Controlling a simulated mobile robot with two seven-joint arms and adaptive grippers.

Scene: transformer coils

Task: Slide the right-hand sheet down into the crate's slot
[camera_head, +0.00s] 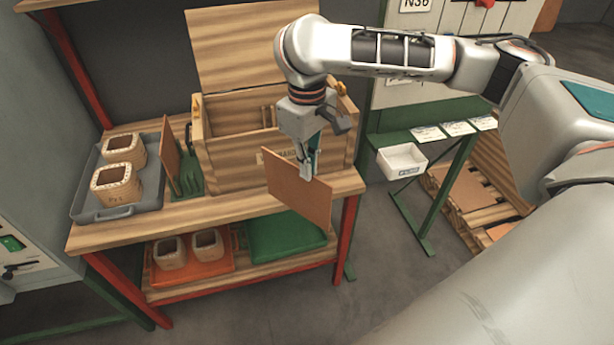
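A thin brown sheet (298,203) hangs upright in front of the bench's front edge. My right gripper (306,172) is shut on its top edge. The wooden crate (228,162) stands behind it on the bench, with its lid (240,45) raised. The crate's inside shows partly, with wooden dividers in it; my gripper and arm hide its right part, and I cannot make out the slot clearly. The sheet is outside the crate, in front of its right part. Another brown sheet (170,150) stands upright by a green rack (188,182) left of the crate. My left gripper is out of view.
A grey tray (88,205) with two coil blocks (116,186) is at the bench's left. A green stand (440,165) with a white bin (402,160) is right of the bench.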

